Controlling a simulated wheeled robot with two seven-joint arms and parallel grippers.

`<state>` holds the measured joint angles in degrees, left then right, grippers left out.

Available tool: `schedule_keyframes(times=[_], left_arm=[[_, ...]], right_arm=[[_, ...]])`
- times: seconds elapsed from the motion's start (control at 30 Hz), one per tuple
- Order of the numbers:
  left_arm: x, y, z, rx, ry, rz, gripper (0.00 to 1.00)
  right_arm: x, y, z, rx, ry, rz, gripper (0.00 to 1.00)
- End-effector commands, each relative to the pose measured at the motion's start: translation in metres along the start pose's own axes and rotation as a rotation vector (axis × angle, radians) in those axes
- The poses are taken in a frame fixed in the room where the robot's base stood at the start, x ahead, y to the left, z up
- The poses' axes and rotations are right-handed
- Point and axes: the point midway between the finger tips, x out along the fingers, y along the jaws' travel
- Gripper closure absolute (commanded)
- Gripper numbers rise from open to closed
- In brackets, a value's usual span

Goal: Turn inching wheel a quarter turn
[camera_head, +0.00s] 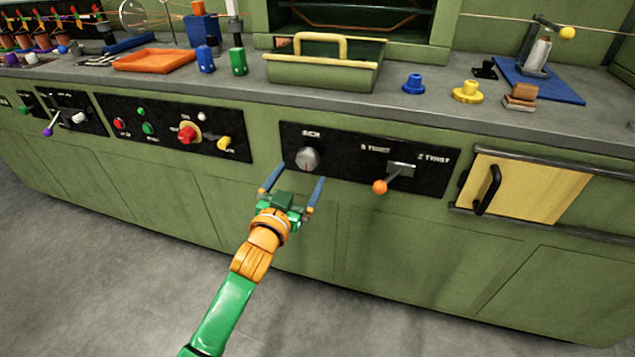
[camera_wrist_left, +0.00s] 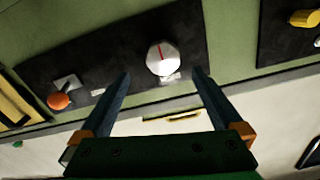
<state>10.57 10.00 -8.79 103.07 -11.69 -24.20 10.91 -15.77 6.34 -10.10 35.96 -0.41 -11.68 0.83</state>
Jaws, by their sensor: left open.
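The inching wheel, a round silver knob (camera_head: 308,159) under a label that seems to read INCH, sits on a black panel (camera_head: 345,146) on the green machine front. In the left wrist view the knob (camera_wrist_left: 162,58) shows a red line across its face, close to upright in that picture. My left gripper (camera_head: 293,184) is open and empty, just in front of and a little below the knob. In the left wrist view its blue fingers (camera_wrist_left: 162,75) lie on either side of the knob's lower part, apart from it. My right gripper is not in view.
An orange-tipped lever (camera_head: 380,187) sticks out right of the knob on the same panel. A yellow door (camera_head: 530,188) with a black handle is further right. Left is a panel with a red button (camera_head: 187,134) and a yellow switch (camera_head: 224,143). A green tote (camera_head: 322,72) stands on the counter above.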

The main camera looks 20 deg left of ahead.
Motion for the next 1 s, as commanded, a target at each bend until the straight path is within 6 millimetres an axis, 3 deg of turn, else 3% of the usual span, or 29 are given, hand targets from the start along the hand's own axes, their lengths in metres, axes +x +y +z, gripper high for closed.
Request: schedule_keyframes(times=[0.1,0.43,0.8,0.87,1.0], left_arm=[[0.007,-0.001,-0.003,0.000,0.015,-0.003,0.00],[0.062,-0.001,-0.003,0.002,0.012,-0.003,0.00],[0.071,-0.001,-0.004,0.001,0.011,-0.002,0.00],[0.071,-0.001,-0.004,0.001,0.010,-0.002,0.11],[0.071,-0.001,-0.004,0.001,0.010,-0.002,0.49]], right_arm=[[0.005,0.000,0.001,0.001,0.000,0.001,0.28],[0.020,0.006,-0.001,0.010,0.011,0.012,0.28],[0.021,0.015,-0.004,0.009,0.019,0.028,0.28],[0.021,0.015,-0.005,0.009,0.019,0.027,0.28],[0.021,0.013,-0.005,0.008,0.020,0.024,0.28]])
